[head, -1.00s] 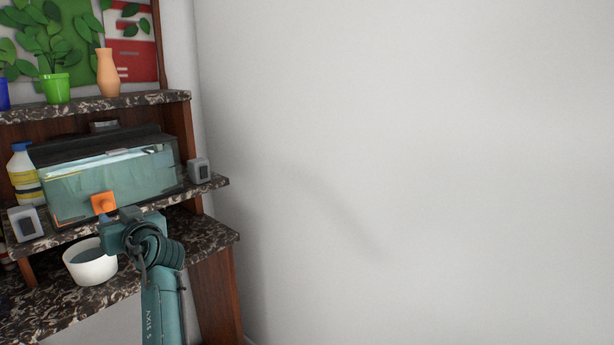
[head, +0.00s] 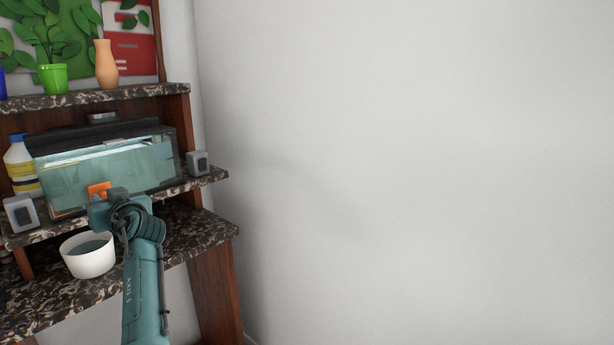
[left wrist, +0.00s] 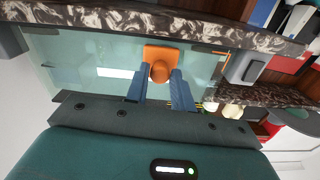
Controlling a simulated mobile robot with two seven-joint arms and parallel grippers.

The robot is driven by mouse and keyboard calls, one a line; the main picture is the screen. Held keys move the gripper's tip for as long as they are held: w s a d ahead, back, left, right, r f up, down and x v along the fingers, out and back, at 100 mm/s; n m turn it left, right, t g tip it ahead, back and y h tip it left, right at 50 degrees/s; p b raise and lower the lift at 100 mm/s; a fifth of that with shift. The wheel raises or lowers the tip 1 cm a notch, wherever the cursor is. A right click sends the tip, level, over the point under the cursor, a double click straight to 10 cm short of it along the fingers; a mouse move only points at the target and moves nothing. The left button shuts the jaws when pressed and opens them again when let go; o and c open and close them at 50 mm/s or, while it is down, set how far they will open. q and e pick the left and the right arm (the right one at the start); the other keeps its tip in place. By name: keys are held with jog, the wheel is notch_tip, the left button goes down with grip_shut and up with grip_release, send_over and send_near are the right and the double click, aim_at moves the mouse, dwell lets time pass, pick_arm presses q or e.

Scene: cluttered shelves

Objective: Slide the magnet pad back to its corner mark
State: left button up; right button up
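The magnet pad is an orange square with a round knob (left wrist: 160,72), flat against the front glass of a tank (head: 140,165). In the head view the pad (head: 98,189) is partly hidden by my left gripper (head: 100,201). In the left wrist view my left gripper's blue fingers (left wrist: 159,84) are apart, one on each side of the knob; I cannot tell whether they touch it. A thin orange line (left wrist: 223,63) near one tank corner may be the corner mark; a bit of orange shows at the tank's lower left in the head view. My right gripper is not in view.
Small grey boxes stand on the shelf left (head: 21,213) and right (head: 198,163) of the tank. A yellow-labelled bottle (head: 22,167) stands left of it. A white bowl (head: 88,257) sits on the shelf below, close to my left arm. Bare wall fills the right.

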pick_arm(q)
jog(key=c, duration=0.4)
jog(key=shift+s+a+f+p, duration=0.1)
jog(key=shift+s+a+p, duration=1.6)
jog(key=shift+s+p, duration=0.25)
jog(key=shift+s+a+f, duration=0.2)
jog(key=shift+s+a, duration=0.05)
jog(key=shift+s, duration=0.1)
jog(key=shift+o, duration=0.2)
jog(key=shift+s+a+f+p, duration=0.2)
jog(key=shift+s+a+p, duration=0.3)
jog(key=shift+s, duration=0.15)
jog(key=shift+c, duration=0.2)
jog(key=o, duration=0.9)
jog(key=shift+r, duration=0.2)
